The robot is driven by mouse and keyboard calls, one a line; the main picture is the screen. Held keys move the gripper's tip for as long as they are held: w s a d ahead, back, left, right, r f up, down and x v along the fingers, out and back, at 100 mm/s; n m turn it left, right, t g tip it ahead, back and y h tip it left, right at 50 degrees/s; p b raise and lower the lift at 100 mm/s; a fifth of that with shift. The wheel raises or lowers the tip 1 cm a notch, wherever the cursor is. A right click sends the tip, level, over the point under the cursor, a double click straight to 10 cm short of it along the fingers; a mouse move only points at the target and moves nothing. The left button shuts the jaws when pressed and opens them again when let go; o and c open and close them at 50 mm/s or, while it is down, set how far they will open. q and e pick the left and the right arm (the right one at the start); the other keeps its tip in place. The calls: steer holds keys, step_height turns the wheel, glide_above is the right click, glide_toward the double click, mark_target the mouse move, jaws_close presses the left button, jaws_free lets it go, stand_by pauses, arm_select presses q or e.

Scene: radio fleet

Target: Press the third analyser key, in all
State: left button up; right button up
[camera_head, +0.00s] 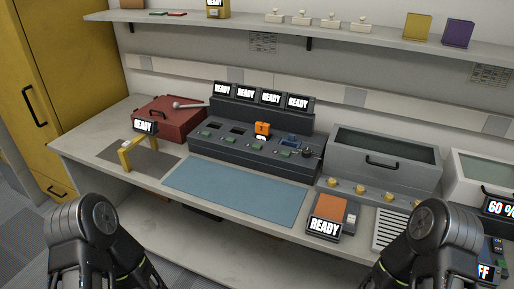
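The analyser looks to be the dark grey console (228,152) on the bench, with a row of screens reading READY on its raised back. Small green keys run along its front deck. The third key from the left (257,147) sits below an orange block (262,128) that stands on the deck. A blue item (290,139) and a dark knobbed item (307,152) are at the deck's right end. Nothing touches the keys. My two arms show only as dark links at the bottom left and bottom right; neither gripper's fingers are in view.
A blue mat (237,191) lies clear in front of the console. A red case (172,118) and yellow stand (125,161) are left. An orange-topped READY device (327,212) and grey lidded box (380,165) are right. A shelf (230,18) runs above.

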arm_select(q)
jaws_close()
stand_by(1.4)
